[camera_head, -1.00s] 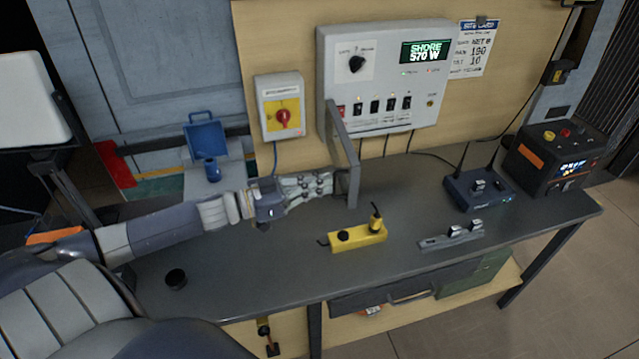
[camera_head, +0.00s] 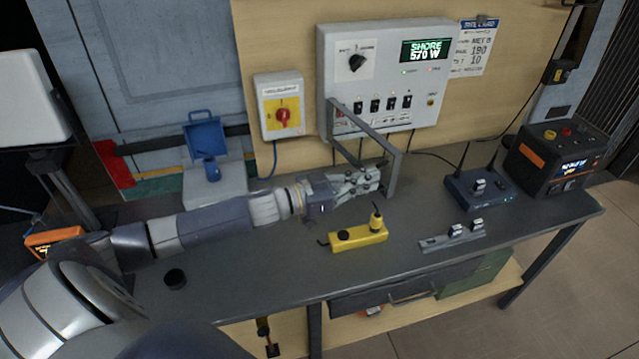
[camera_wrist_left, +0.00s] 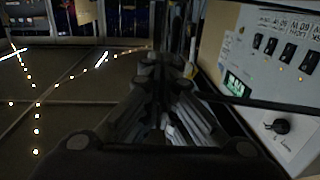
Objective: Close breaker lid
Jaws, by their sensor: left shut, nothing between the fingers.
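The breaker lid (camera_head: 393,172) is a grey frame hinged at the left of the row of breaker switches (camera_head: 383,104) on the grey power panel (camera_head: 331,62). It stands partly open, its free edge out over the bench and to the right of the hinge. My left gripper (camera_head: 379,180) is shut and empty, with its fingertips at the inner left side of the lid's free edge. Whether they touch it I cannot tell. The left wrist view shows the closed fingers (camera_wrist_left: 167,85) and the panel's switches (camera_wrist_left: 283,47) at right. My right gripper is out of view.
A yellow box (camera_head: 358,238) and a grey strip (camera_head: 452,241) lie on the bench (camera_head: 270,275) in front. A router with antennas (camera_head: 480,188) and a black power unit (camera_head: 557,157) stand at right. A red rotary switch box (camera_head: 279,105) is on the wall at left.

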